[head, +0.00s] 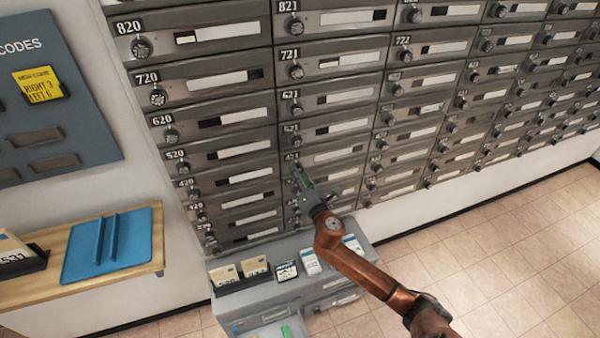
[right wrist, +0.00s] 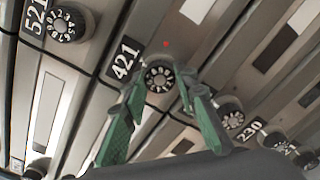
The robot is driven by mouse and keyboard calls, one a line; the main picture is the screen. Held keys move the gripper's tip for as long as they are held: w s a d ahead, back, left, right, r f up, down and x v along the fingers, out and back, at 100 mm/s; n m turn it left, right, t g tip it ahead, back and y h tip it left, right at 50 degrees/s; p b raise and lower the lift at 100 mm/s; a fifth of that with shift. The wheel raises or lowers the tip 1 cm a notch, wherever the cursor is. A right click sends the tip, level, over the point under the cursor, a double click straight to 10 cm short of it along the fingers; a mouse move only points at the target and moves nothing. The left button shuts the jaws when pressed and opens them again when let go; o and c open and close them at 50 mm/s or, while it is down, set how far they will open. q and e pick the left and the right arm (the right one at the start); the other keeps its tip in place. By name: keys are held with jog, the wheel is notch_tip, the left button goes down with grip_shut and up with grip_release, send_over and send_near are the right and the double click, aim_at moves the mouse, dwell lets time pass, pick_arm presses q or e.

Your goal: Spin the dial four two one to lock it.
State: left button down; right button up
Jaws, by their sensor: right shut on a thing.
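The dial of box 421 (right wrist: 160,77) is a round black knob with white numbers, just under the white 421 label (right wrist: 122,62) in the right wrist view. My right gripper (right wrist: 160,92) has its two green fingers on either side of this dial and is shut on it. In the head view my right gripper (head: 300,174) reaches to the 421 door in the second column, and it mostly hides the dial there. The number the dial points to is too small to tell. My left gripper is not in view.
A grey cabinet (head: 360,268) with cards on top stands below the boxes. A wooden shelf (head: 40,290) with a blue tray (head: 80,262) is at left, below a codes board (head: 80,110). Floor at right is clear.

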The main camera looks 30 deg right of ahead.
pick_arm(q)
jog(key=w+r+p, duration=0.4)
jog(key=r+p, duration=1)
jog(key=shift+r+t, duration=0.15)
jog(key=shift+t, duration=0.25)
pick_arm(e)
jog(key=shift+m, duration=14.6)
jog(key=o, duration=1.2)
jog(key=shift+c, duration=0.2)
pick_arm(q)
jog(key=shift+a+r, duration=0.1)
